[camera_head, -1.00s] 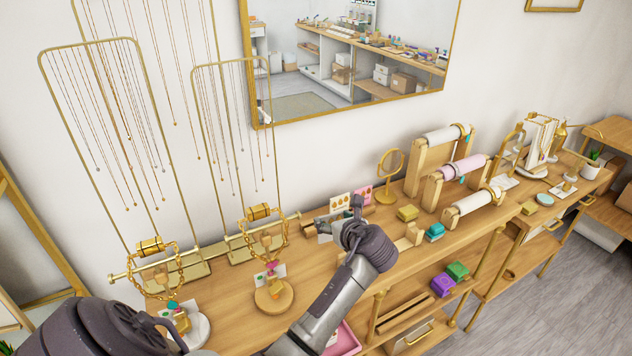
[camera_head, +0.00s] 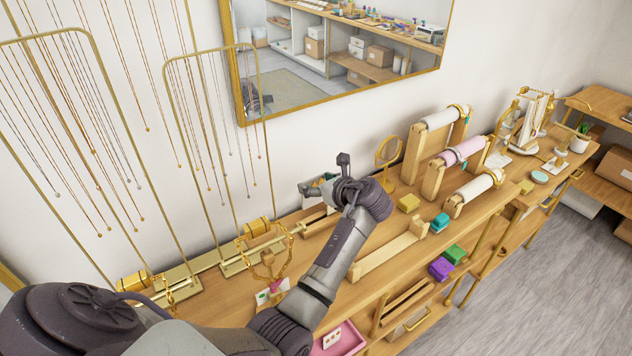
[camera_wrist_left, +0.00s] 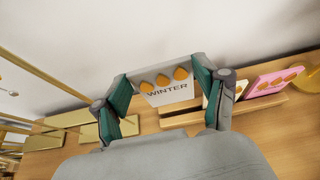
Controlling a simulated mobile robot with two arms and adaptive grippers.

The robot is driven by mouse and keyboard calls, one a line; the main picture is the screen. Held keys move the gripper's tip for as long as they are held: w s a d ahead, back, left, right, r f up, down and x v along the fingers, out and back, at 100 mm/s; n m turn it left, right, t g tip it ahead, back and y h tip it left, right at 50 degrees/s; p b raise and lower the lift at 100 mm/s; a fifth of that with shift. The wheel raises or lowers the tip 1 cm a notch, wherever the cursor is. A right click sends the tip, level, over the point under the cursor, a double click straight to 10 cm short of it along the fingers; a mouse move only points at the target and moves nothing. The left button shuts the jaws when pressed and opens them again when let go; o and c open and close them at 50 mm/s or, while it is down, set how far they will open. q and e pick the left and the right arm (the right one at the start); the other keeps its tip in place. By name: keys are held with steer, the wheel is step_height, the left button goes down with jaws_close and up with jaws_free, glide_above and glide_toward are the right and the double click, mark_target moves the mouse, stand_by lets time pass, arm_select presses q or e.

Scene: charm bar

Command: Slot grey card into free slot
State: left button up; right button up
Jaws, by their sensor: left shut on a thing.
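My left gripper (camera_head: 325,188) is shut on the grey card, out over the back of the table. In the left wrist view the grey card (camera_wrist_left: 168,93) spans between the green-padded fingers (camera_wrist_left: 161,74). It reads "WINTER" and carries three orange drops. The wooden card rack (camera_wrist_left: 180,120) lies just below and beyond the card; I cannot tell if they touch. A pink card (camera_wrist_left: 272,83) with orange drops stands in the rack at the right. A pale card (camera_wrist_left: 213,98) shows partly behind the right finger. In the head view the gripper hides most of the cards.
A low wooden holder (camera_head: 385,254) lies right of my left arm. Necklace stands (camera_head: 177,282) are at the left. The wall is close behind.

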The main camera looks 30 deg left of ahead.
mark_target(313, 198)
arm_select(q)
steer(key=f, duration=0.2)
steer(key=f+b, duration=0.1)
steer(key=f, duration=0.1)
steer(key=f+b, duration=0.1)
steer(key=f, duration=0.1)
steer(key=shift+a, duration=0.3)
arm_select(e)
steer(key=shift+w+a+f, duration=0.1)
steer(key=shift+a+f, duration=0.6)
steer(key=shift+f, duration=0.2)
steer(key=shift+d, duration=0.1)
arm_select(q)
steer(key=shift+p, duration=0.3)
arm_select(e)
steer(key=shift+r, duration=0.25)
arm_select(q)
steer(key=shift+p, duration=0.35)
arm_select(e)
steer(key=shift+r, duration=0.35)
steer(key=shift+r, duration=0.25)
